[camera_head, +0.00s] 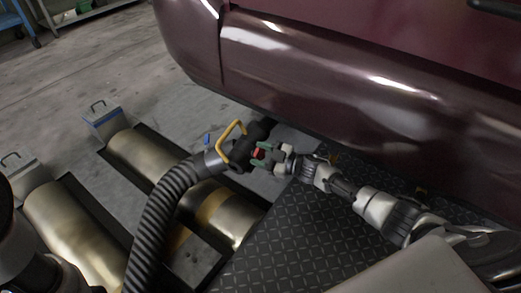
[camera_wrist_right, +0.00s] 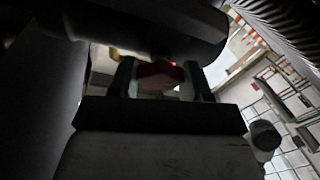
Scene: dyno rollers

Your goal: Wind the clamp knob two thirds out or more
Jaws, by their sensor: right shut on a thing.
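The clamp knob is small and red (camera_head: 258,153). It sits at the side of the dark nozzle (camera_head: 243,152) on the end of the black ribbed hose, below the maroon car's bumper. My right gripper (camera_head: 263,154) is shut on the knob, its green-tipped fingers on either side. In the right wrist view the red knob (camera_wrist_right: 160,75) shows between the two dark green fingers (camera_wrist_right: 159,80), with the dark nozzle just beyond. How far the knob is wound out cannot be told. A dark part of my left arm shows at the lower left; its gripper is not seen.
A yellow handle (camera_head: 232,142) stands on the nozzle. The ribbed hose (camera_head: 155,215) curves down to the lower edge. The car (camera_head: 330,75) is close above my right arm. Metal rollers (camera_head: 150,158) lie in floor pits beside a dark tread plate (camera_head: 290,235).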

